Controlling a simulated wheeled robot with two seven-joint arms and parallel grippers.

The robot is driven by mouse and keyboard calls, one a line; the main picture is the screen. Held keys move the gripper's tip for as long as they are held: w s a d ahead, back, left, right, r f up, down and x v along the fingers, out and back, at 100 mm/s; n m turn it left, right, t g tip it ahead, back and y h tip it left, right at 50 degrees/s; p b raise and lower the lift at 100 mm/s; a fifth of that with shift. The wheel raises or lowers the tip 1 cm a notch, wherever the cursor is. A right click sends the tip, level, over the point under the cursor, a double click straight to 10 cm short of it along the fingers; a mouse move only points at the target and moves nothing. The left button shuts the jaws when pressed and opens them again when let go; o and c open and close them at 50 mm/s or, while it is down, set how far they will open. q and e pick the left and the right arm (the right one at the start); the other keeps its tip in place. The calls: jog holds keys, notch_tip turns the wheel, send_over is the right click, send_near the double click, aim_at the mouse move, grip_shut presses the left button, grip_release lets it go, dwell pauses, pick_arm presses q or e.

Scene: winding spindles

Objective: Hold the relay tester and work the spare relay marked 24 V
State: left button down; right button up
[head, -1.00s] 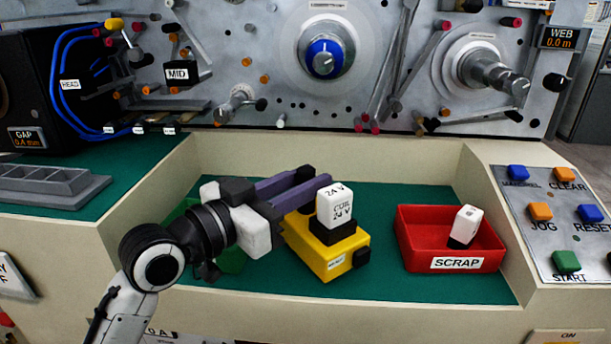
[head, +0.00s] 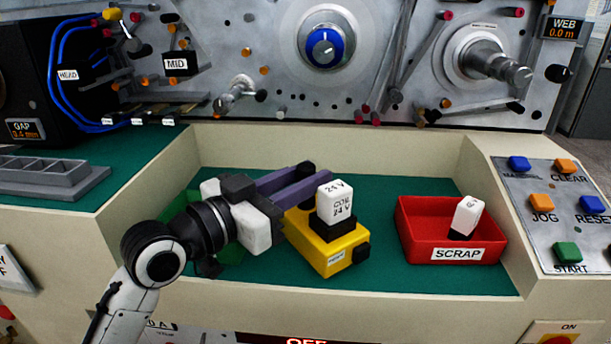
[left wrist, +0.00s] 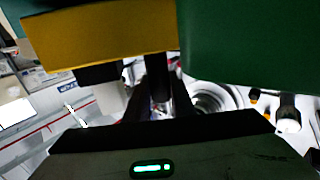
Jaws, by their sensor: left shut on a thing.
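The relay tester (head: 322,255) is a yellow box with a black socket on top and a black knob on its right end. The left wrist view shows the tester's yellow side (left wrist: 95,38) close to the dark fingers (left wrist: 163,98). My right gripper is not in view.
A red SCRAP bin (head: 425,242) stands right of the tester with a white relay (head: 467,216) leaning in it. The green mat between them is clear. A button panel (head: 545,215) is at right, a grey tray (head: 50,178) at left.

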pick_arm(q)
jog(key=shift+f, duration=0.5)
dwell(0.4)
